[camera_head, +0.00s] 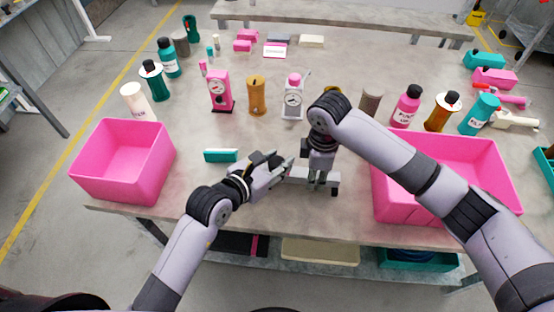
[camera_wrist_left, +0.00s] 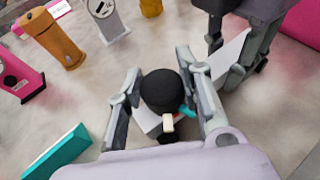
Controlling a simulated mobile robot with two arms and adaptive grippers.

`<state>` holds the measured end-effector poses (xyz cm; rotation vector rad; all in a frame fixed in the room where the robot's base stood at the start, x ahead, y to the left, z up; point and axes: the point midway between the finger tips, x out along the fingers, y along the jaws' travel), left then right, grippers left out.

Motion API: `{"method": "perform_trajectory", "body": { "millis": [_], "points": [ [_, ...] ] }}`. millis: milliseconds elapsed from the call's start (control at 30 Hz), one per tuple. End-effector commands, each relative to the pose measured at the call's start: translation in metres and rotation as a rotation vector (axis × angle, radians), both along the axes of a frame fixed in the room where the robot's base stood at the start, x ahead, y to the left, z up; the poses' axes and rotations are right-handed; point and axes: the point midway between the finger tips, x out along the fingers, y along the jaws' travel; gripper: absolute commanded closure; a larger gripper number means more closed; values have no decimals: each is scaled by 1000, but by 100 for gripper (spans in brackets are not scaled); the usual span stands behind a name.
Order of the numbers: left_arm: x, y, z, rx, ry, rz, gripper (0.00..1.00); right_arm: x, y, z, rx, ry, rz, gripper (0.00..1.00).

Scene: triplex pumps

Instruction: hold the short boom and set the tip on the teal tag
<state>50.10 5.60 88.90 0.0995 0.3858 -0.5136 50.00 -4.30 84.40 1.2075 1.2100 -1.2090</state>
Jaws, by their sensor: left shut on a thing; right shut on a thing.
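A light grey bar (camera_head: 299,173), which looks like the short boom, lies between my two grippers at the front middle of the table. My left gripper (camera_head: 284,165) is shut on its left part. In the left wrist view its fingers (camera_wrist_left: 165,100) flank a black round knob (camera_wrist_left: 160,88) with a cream stub; a bit of teal shows beside it. My right gripper (camera_head: 318,184) points down and is shut on the bar's right part; its fingers hide some of it.
Pink bins stand at left (camera_head: 124,165) and right (camera_head: 455,150). Behind the grippers stand a pink pump (camera_head: 220,92), an orange pump (camera_head: 257,95) and a white pump (camera_head: 293,100). Bottles line both sides. Bare table lies around the teal block.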

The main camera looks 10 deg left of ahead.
Motion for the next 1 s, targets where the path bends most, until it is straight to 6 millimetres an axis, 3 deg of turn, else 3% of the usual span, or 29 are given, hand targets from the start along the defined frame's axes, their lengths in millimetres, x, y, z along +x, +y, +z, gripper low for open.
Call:
{"method": "perform_trajectory", "body": {
  "millis": [333,367,400,667,1000],
  "points": [
    [-1,-1,-1,-1,4,0,95,-1,3,1,7,-1,5,100],
    [-1,-1,-1,-1,4,0,66,-1,3,1,7,-1,5,100],
    [-1,-1,-1,-1,4,0,63,-1,3,1,7,-1,5,100],
    [0,0,-1,1,2,1,46,0,2,1,4,-1,2,100],
    [-2,2,0,0,1,2,45,0,1,1,2,-1,1,100]
  ]
}}
